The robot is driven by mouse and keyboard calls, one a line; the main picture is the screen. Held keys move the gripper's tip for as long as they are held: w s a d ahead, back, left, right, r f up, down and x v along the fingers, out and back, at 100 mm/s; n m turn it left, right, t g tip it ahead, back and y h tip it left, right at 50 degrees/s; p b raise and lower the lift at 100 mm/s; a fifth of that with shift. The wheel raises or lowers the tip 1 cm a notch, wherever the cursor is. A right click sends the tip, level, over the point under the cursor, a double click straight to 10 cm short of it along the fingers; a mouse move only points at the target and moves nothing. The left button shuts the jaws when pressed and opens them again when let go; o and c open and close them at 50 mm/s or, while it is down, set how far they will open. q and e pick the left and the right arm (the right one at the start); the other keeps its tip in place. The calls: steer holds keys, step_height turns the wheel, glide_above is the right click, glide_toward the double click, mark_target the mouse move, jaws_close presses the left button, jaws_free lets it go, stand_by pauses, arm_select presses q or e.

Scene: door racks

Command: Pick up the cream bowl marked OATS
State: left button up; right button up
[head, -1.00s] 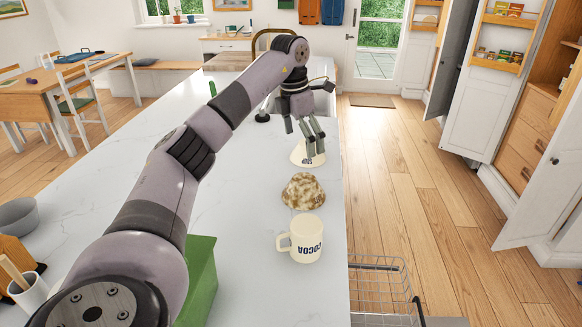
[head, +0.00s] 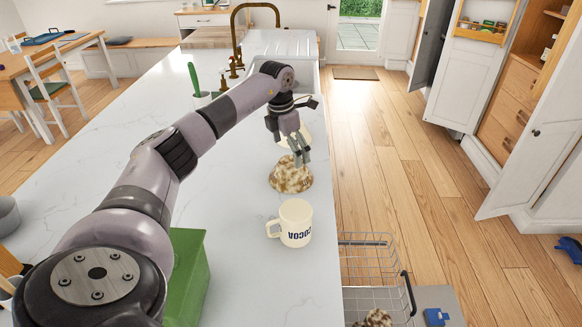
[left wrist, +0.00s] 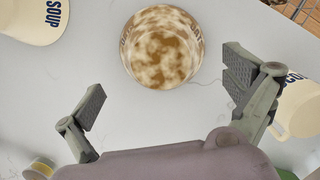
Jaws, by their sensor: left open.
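A domed cream bowl with brown mottling (head: 290,176) sits on the white worktop, between the COCOA mug and a paler cream piece. In the left wrist view the bowl (left wrist: 163,46) shows round, with faint partial lettering near its rim that fits OATS. My right gripper is not in view.
The cream COCOA mug (head: 296,222) stands nearer on the worktop. A cream SOUP piece (left wrist: 30,18) lies at the wrist view's upper left. A green box (head: 188,275) stands left. A wire rack (head: 368,262) lies beyond the worktop's right edge.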

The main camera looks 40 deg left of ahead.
mark_target(291, 162)
arm_select(q)
steer(key=shift+d+f+p, duration=0.1)
steer(key=shift+f+p, duration=0.25)
steer(key=shift+f, duration=0.2)
steer(key=f, duration=0.1)
steer(key=f+p, duration=0.1)
steer(key=f, duration=0.1)
steer(key=shift+w+f, duration=0.2)
steer(key=shift+f, duration=0.1)
steer(key=shift+w+f, duration=0.1)
steer(key=shift+f, duration=0.3)
steer(key=shift+c, duration=1.6)
steer(key=c, duration=0.9)
steer(key=shift+c, duration=0.6)
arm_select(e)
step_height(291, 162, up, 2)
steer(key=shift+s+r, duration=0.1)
arm_select(q)
steer(key=shift+r, duration=0.1)
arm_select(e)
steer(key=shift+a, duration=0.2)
